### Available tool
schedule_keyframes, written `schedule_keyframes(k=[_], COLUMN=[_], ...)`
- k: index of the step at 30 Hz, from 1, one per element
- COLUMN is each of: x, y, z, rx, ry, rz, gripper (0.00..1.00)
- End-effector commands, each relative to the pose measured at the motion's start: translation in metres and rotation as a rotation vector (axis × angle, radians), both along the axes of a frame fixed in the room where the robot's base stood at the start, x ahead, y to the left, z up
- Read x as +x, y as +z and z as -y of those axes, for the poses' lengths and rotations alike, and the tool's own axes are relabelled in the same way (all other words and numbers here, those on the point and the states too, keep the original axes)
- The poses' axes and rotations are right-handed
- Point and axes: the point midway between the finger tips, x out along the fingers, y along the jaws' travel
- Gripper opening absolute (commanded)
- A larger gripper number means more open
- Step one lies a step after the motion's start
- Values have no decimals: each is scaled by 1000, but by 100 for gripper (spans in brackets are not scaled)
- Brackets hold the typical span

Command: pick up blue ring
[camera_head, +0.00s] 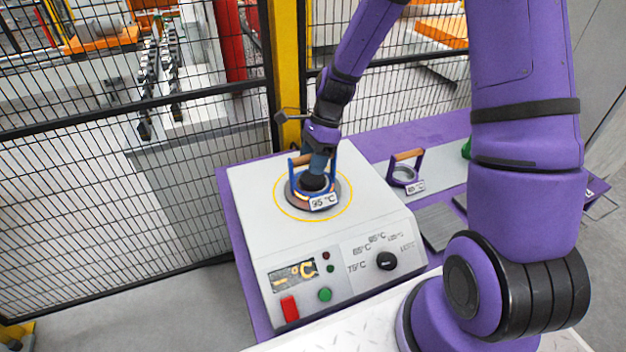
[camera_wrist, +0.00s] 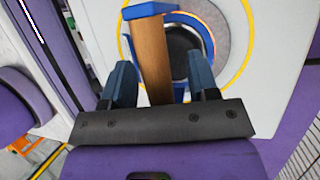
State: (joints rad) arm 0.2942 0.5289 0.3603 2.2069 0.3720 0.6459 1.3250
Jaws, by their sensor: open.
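The blue ring (camera_head: 292,172) sits on the round hot plate of the white heater (camera_head: 246,190), with a "95 °C" tag at its front. In the wrist view, the blue ring (camera_wrist: 203,28) has a blue bracket and a wooden handle (camera_wrist: 149,58). My gripper (camera_wrist: 161,80) is open, with one finger on each side of the handle; a gap shows on both sides. In the head view, my gripper (camera_head: 317,164) is over the ring and hides part of it and its handle.
A purple ring (camera_head: 405,174) with a wooden handle stands on the bench right of the heater. A green thing (camera_head: 466,149) is partly hidden by my arm. The heater's front has a display, buttons and a knob (camera_head: 386,261). A mesh fence (camera_head: 200,190) and a yellow post (camera_head: 287,60) stand behind.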

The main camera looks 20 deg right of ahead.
Motion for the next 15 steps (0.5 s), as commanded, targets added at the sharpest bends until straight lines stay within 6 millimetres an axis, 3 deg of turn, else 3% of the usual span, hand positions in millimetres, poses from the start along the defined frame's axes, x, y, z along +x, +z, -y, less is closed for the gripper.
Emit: schedule_keyframes(k=[6, 13, 15], x=[0, 0, 0], y=[0, 0, 0], z=[0, 0, 0], rx=[0, 0, 0], ry=[0, 1, 1], rz=[0, 0, 1], gripper=[54, 4, 0])
